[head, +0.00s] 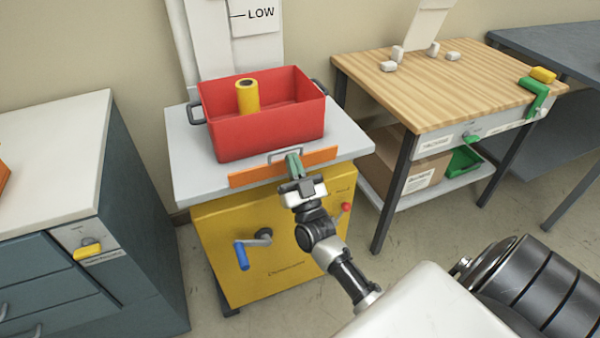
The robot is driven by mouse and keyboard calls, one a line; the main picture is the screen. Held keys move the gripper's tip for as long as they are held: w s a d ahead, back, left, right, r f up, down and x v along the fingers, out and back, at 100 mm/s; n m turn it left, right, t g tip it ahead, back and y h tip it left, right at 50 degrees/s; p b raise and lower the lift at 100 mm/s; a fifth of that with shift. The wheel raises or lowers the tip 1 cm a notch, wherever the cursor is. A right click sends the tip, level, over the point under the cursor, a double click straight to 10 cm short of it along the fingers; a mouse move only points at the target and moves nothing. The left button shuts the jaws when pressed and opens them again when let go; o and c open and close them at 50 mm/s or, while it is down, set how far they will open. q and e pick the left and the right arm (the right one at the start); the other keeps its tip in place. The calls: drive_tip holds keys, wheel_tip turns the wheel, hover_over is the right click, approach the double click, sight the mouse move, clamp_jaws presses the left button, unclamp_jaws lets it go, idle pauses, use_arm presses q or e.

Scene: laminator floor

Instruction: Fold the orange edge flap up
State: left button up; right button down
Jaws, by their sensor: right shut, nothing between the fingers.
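The orange edge flap (250,176) is a long narrow strip along the front edge of the grey-topped table (190,176) on the yellow cabinet. I cannot tell its exact tilt. A grey loop handle (284,151) shows at the middle of the flap. My right gripper (294,161) is shut and empty. Its fingertips overlap the middle of the flap just at the handle and hide part of both; I cannot tell whether they touch. My left gripper is not in view.
A red bin (240,140) holding a yellow roll (248,96) stands on the table behind the flap. The yellow cabinet (225,225) has a blue-handled crank (242,256) and a red-knobbed lever (346,208). A wooden-topped bench (450,88) stands to the right, a drawer cabinet (60,140) to the left.

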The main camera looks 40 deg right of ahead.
drive_tip(key=shift+w+d, duration=0.1)
drive_tip(key=shift+w, duration=0.2)
drive_tip(key=p, duration=0.1)
drive_tip(key=w+g+p, duration=0.1)
drive_tip(key=p, duration=0.1)
drive_tip(key=shift+w+d+r+g, duration=0.15)
drive_tip(key=shift+d+r+g, duration=0.05)
drive_tip(key=shift+r+g, duration=0.15)
drive_tip(key=shift+r, duration=0.1)
drive_tip(key=shift+p, duration=0.3)
